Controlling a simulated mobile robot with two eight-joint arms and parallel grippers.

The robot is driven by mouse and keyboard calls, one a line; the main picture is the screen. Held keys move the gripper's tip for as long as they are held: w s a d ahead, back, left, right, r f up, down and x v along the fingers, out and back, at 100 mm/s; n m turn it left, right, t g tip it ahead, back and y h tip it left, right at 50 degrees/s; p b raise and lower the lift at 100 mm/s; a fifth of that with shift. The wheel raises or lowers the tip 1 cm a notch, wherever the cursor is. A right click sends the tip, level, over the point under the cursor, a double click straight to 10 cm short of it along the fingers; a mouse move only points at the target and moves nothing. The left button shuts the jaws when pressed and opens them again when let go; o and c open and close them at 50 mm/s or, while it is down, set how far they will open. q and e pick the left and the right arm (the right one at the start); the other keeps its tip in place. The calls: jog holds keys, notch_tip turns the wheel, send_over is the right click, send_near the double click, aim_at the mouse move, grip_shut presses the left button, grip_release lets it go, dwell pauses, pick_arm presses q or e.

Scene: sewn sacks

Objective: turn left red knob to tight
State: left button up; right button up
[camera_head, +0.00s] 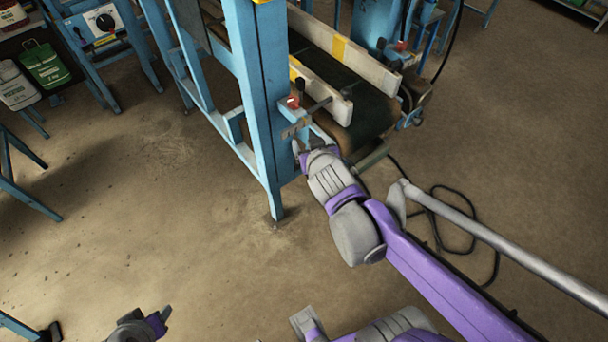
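A small red knob (293,101) sits on a bracket at the side of the blue conveyor frame, at the near end of the belt. A second red knob (400,46) shows at the far side of the belt, to the right. My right gripper (306,146) is just below the near knob, beside the blue post. Its fingers look apart, with nothing seen between them. It appears clear of the knob. My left gripper (152,323) is low at the bottom edge, away from the conveyor and partly cut off; its finger gap is unclear.
The dark conveyor belt (360,115) has pale side rails. A blue leg (273,190) stands on the floor left of my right gripper. A black cable (455,235) lies on the floor at right. The floor (150,220) at left is mostly free.

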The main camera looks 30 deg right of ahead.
pick_arm(q)
jog(key=shift+w+r+p, duration=0.15)
jog(key=shift+r+p, duration=0.3)
jog(key=shift+r, duration=0.2)
jog(key=shift+w+r+p, duration=0.15)
jog(key=shift+r+p, duration=0.3)
jog(key=shift+r, duration=0.15)
pick_arm(e)
jog(key=s+a+f+n+g+y, duration=0.1)
jog(key=s+a+f+g+y, duration=0.1)
jog(key=s+a, duration=0.4)
jog(key=shift+s+a+n+g, duration=0.3)
jog(key=shift+s+g, duration=0.15)
jog(key=shift+g, duration=0.15)
jog(key=shift+f, duration=0.1)
